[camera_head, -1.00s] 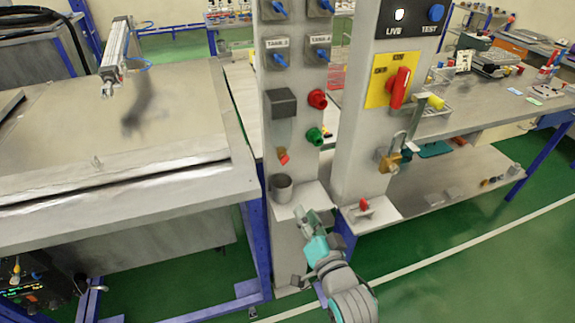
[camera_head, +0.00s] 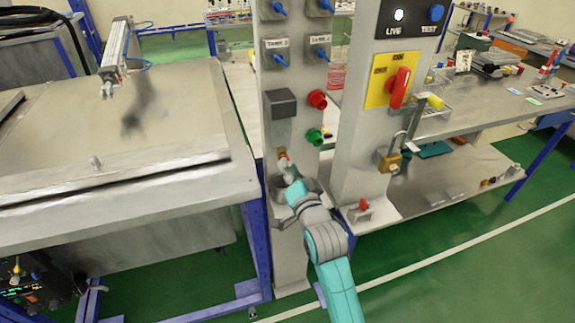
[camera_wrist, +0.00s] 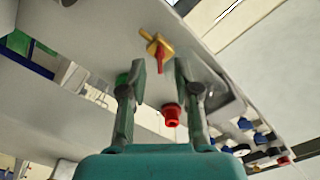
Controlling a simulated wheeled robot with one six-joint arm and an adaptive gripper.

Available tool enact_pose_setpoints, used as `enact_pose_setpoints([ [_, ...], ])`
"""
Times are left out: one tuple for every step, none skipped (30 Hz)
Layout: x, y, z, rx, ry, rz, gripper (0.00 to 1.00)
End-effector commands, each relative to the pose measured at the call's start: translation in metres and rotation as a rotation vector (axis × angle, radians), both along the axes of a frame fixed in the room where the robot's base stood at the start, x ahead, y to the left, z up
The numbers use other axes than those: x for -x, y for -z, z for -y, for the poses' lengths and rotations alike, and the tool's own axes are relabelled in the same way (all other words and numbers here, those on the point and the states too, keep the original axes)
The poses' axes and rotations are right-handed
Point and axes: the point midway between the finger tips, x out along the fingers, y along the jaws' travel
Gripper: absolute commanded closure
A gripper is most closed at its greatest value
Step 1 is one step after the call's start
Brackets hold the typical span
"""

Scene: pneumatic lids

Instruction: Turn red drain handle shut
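The drain valve (camera_wrist: 158,43) on the grey panel has a brass body and a small red handle (camera_wrist: 160,62). In the wrist view the handle lies just beyond the fingertips, in line with the space between them. My gripper (camera_wrist: 160,76) is open, its two fingers apart with nothing between them. In the head view my gripper (camera_head: 288,172) is just below the valve (camera_head: 282,155) and hides most of its red handle. I cannot tell whether a finger touches the handle.
Above the valve, a red button (camera_head: 317,99) and a green button (camera_head: 314,136) stick out from the panel. The right post carries a red switch on a yellow plate (camera_head: 378,82) and a brass padlock (camera_head: 389,162).

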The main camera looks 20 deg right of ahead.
Motion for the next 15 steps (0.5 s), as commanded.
enact_pose_setpoints([
  [-0.006, 0.000, 0.000, 0.000, 0.000, 0.000, 0.69],
  [-0.009, 0.000, 0.000, 0.000, 0.000, 0.000, 0.69],
  [-0.012, 0.000, 0.000, 0.000, 0.000, 0.000, 0.69],
  [-0.014, 0.000, 0.000, 0.000, 0.000, -0.001, 0.69],
  [-0.015, 0.000, 0.000, 0.000, 0.000, -0.001, 0.69],
  [-0.017, 0.000, 0.000, 0.000, 0.000, 0.000, 0.69],
  [-0.018, 0.000, 0.000, 0.000, 0.000, 0.000, 0.69],
  [-0.019, 0.000, 0.000, 0.000, 0.000, 0.000, 0.69],
  [-0.019, 0.000, 0.000, 0.000, 0.000, 0.000, 0.69],
  [-0.019, 0.000, 0.000, 0.000, 0.000, 0.000, 0.69],
  [-0.019, 0.000, 0.000, 0.000, 0.000, 0.000, 0.69],
  [-0.019, 0.000, 0.000, 0.000, 0.000, 0.000, 0.69],
  [-0.019, 0.000, 0.000, 0.000, 0.000, 0.000, 0.69],
  [-0.019, 0.000, 0.000, 0.000, 0.000, 0.000, 0.69],
  [-0.019, 0.000, 0.000, 0.000, 0.000, 0.000, 0.69],
])
